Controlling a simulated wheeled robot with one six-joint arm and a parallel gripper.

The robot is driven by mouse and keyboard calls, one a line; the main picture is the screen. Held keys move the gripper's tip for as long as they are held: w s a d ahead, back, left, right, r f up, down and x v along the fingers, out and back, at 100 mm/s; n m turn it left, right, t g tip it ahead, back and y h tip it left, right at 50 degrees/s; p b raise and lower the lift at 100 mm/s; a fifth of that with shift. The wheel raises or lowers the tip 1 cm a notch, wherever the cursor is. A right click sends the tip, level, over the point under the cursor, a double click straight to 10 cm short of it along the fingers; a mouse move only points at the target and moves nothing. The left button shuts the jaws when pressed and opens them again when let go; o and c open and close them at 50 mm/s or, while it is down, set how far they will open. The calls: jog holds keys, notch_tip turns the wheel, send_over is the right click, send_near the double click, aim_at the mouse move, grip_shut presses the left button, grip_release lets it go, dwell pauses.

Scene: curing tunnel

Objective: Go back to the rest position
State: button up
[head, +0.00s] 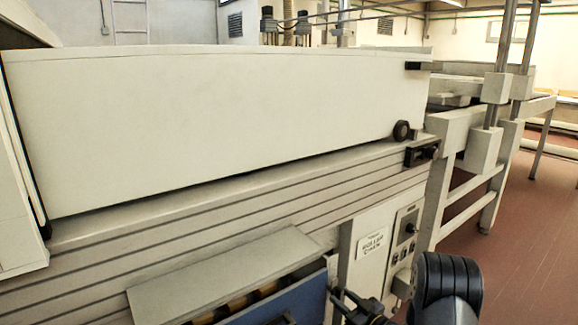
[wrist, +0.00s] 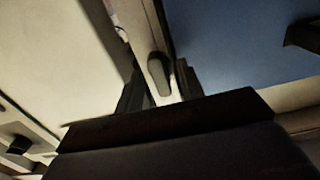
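My gripper (head: 350,300) is at the bottom edge of the head view, in front of the machine and beside the open blue drawer. Part of my dark arm stands to its right. In the wrist view, the two dark fingers of my gripper (wrist: 160,84) stand apart with a gap between them. A grey oblong handle-like part (wrist: 158,70) shows in line with that gap. I cannot tell whether the fingers touch it. I see nothing clasped in the fingers.
The long machine has a white hood (head: 220,120) and a ribbed grey side (head: 200,225). The blue drawer (head: 312,295) juts out below, with rounded brownish things inside. A control panel (head: 404,240) with knobs is close to my arm. Red floor (head: 530,250) is clear at right.

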jog(key=p+v, duration=0.3)
jog(key=v, duration=0.8)
jog(key=b+x, duration=0.3)
jog(key=x, duration=0.8)
jog(key=shift+w+a+f+b, duration=0.1)
jog(key=shift+w+a+b, duration=0.1)
jog(key=shift+b, duration=0.1)
jog(key=shift+s+d+n+b, duration=0.1)
jog(key=shift+d+n+b, duration=0.15)
jog(key=shift+n, duration=0.55)
jog(key=n+b, duration=0.1)
jog(key=n, duration=0.2)
jog(key=n+b, duration=0.1)
jog(key=n, duration=0.4)
jog(key=shift+n+b, duration=0.3)
jog(key=shift+b, duration=0.1)
